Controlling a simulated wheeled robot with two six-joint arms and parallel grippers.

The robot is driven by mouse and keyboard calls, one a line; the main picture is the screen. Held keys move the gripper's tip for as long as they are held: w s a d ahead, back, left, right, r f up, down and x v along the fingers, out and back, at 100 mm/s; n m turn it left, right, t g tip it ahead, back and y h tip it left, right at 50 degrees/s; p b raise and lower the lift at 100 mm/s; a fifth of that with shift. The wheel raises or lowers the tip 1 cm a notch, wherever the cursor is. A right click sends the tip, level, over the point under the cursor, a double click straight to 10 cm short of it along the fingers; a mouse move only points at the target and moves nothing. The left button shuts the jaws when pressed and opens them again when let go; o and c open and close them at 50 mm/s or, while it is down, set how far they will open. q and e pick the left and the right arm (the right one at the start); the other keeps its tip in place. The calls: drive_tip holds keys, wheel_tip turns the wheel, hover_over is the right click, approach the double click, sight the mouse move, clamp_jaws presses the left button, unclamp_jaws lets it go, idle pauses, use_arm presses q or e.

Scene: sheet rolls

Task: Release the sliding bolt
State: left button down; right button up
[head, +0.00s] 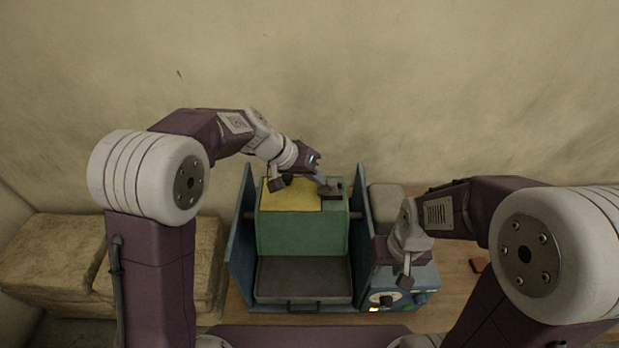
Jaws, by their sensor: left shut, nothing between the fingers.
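A green machine housing (300,238) with a yellow panel (290,197) on top stands between two blue side walls. A small dark fitting, which looks like the sliding bolt (334,199), sits at the right of its top. My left gripper (325,188) is shut with its fingertips at this fitting; I cannot tell whether they touch it. The gripper partly hides the fitting, so the bolt's position is unclear. My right gripper (405,278) points down above a blue control box (398,296) at the right; its finger opening cannot be made out.
A grey tray with a dark handle (303,303) is at the front of the machine. The blue side walls (242,248) rise on either side. Tan stacked blocks (55,255) lie at the left. A small reddish piece (478,265) lies on the wooden table (455,285) at the right.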

use_arm(q)
drive_tip(key=shift+s+d, duration=0.1)
drive_tip(key=shift+d, duration=0.75)
drive_tip(key=shift+a, duration=0.1)
drive_tip(key=shift+r, duration=0.1)
drive_tip(key=shift+a+r+b, duration=0.25)
drive_tip(key=shift+r+b, duration=0.1)
drive_tip(key=shift+b, duration=0.05)
drive_tip(key=b+v, duration=0.2)
drive_tip(key=v, duration=0.6)
drive_tip(key=shift+s+a, duration=0.1)
drive_tip(key=shift+a, duration=0.05)
